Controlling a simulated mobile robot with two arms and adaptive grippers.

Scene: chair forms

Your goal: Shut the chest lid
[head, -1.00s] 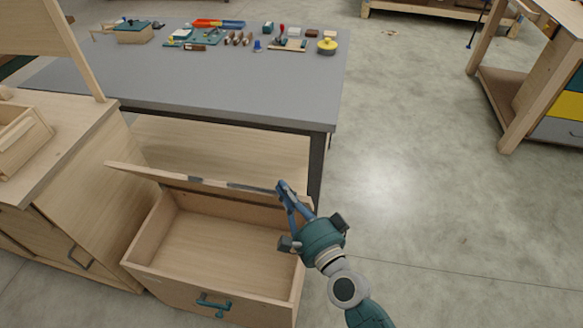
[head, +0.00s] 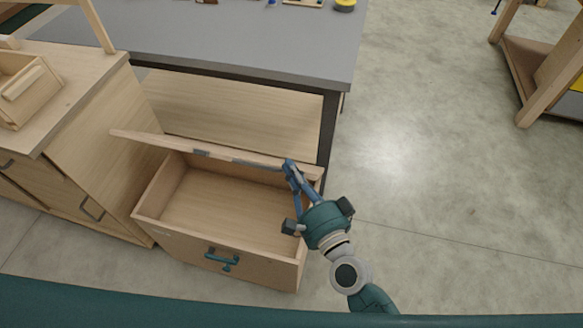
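The wooden chest (head: 170,247) stands on the floor in front of the grey table, open and empty inside. Its lid (head: 150,138) is raised at the back, seen nearly edge-on. A teal handle (head: 222,259) is on the chest's front. My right gripper (head: 291,172) reaches over the chest's right side, its blue fingertips at the right part of the lid's edge. Whether they touch the lid is unclear. The fingers look close together, but their gap cannot be judged. My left gripper is not in view.
A grey-topped table (head: 240,40) stands directly behind the chest. A wooden cabinet (head: 100,165) with a small wooden box (head: 25,90) on it is close on the left. The concrete floor (head: 440,200) to the right is clear up to a wooden bench (head: 540,85).

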